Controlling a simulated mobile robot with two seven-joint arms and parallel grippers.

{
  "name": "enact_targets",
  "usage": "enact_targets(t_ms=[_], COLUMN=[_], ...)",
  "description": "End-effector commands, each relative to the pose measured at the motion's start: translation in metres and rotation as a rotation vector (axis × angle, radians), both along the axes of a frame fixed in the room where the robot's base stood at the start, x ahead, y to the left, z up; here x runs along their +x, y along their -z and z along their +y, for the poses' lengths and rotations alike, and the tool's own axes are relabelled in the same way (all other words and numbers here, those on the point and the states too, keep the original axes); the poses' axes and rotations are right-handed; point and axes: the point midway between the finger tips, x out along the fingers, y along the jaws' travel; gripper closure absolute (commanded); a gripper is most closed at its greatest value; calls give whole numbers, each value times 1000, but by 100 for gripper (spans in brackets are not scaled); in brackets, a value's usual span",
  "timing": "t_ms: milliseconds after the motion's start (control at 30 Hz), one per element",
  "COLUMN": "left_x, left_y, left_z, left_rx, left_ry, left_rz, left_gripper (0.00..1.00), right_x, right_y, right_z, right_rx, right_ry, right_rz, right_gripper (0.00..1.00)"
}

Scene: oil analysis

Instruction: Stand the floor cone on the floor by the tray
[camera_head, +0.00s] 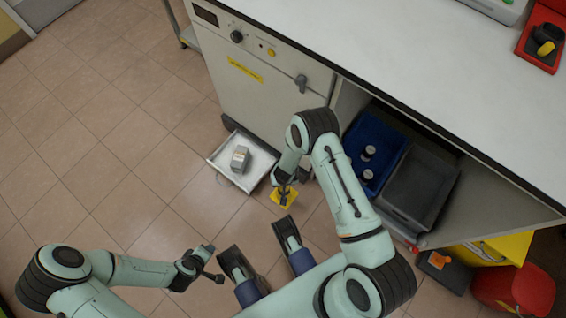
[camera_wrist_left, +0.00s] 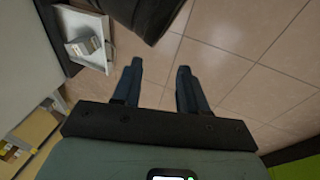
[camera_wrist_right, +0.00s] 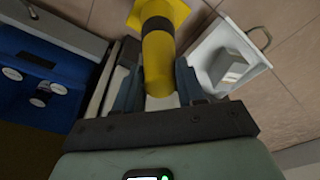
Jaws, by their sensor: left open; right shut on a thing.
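The yellow floor cone (camera_wrist_right: 158,62) is held between the fingers of my right gripper (camera_wrist_right: 158,85), its narrow end toward the palm and its square base pointing away. In the head view the cone's yellow base (camera_head: 284,198) shows below my right gripper (camera_head: 287,183); whether it touches the floor I cannot tell. The white tray (camera_head: 222,164) is on the floor to the left of the cone, against the cabinet, with a grey metal block in it. The tray also shows in the right wrist view (camera_wrist_right: 212,42). My left gripper (camera_wrist_left: 157,78) is open and empty over the floor.
A low shelf in the bench holds a blue crate (camera_head: 398,128) and a grey crate (camera_head: 425,185), right of my right arm. A red container (camera_head: 510,290) and a yellow box (camera_head: 490,250) stand at the lower right. The tiled floor left of the tray is clear.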

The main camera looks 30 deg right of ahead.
Motion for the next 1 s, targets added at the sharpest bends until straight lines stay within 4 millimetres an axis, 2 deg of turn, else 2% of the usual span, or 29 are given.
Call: enact_targets(t_ms=[33,67,200,300,567,800,1000], left_x=[7,11,-6,-18,-30,-53,-55], left_y=[8,11,30,39,48,67,66], left_z=[4,6,10,11,13,16,16], left_rx=[10,15,15,12,10,6,5], left_ry=[-8,-12,-16,-17,-19,-24,-24], left_rz=[-18,-27,31,71,114,189,196], left_gripper=[57,57,57,57,57,57,57], right_x=[-1,-1,0,0,1,0,1], right_y=[19,27,61,77,94,129,129], right_z=[0,0,0,0,0,0,0], right_rx=[0,0,0,0,0,0,0], right_ry=[3,2,2,1,-1,0,-1], right_rz=[2,2,1,0,-1,-1,-2], right_gripper=[100,100,100,100,100,100,100])
